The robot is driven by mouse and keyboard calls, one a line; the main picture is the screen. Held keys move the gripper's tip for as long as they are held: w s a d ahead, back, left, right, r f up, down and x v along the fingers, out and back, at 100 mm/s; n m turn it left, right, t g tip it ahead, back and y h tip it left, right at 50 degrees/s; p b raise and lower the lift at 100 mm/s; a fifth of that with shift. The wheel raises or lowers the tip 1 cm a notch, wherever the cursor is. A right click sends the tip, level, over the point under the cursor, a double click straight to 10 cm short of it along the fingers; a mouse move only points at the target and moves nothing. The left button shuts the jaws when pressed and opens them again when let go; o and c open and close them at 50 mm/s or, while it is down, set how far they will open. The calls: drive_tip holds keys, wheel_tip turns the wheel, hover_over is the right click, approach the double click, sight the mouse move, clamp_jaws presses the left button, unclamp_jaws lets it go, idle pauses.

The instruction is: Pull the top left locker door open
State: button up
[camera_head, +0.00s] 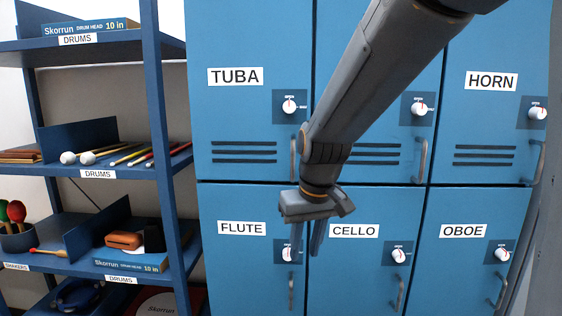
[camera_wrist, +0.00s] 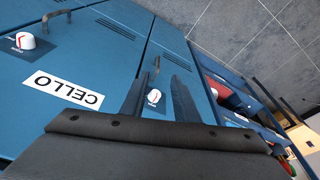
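The top left locker door (camera_head: 240,120) is blue, labelled TUBA, and shut. It has a dial (camera_head: 289,106) and a vertical grey bar handle (camera_head: 293,160) near its right edge, just left of my arm. My gripper (camera_head: 308,240) points down in front of the lower row, below that handle, near the boundary of the FLUTE and CELLO doors. Its two fingers are apart with nothing held. In the wrist view the open fingers (camera_wrist: 158,95) frame the lower left locker's dial (camera_wrist: 153,97) and handle (camera_wrist: 157,66), with space before them. The TUBA handle does not show there.
Shut lockers labelled HORN (camera_head: 485,120), FLUTE (camera_head: 225,270), CELLO (camera_head: 345,280) and OBOE (camera_head: 455,270) surround it. A blue shelf rack (camera_head: 160,120) with drum items stands at left. Bare tiled floor (camera_wrist: 230,40) shows in the wrist view.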

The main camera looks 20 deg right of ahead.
drive_tip(key=w+r+n+t+y+b, duration=0.1)
drive_tip(key=w+r, duration=0.2)
drive_tip(key=r, duration=1)
drive_tip(key=w+r+n+b, duration=0.1)
drive_tip(key=w+r+b, duration=0.1)
drive_tip(key=r, duration=1.1)
drive_tip(key=p, duration=0.2)
hover_over(293, 176)
drive_tip(key=shift+t, duration=0.3)
drive_tip(key=shift+w+d+f, duration=0.1)
drive_tip(key=shift+w+f, duration=0.1)
drive_tip(key=shift+f, duration=1.6)
drive_tip(key=shift+w+f, duration=0.15)
drive_tip(key=shift+f, duration=1.6)
clamp_jaws()
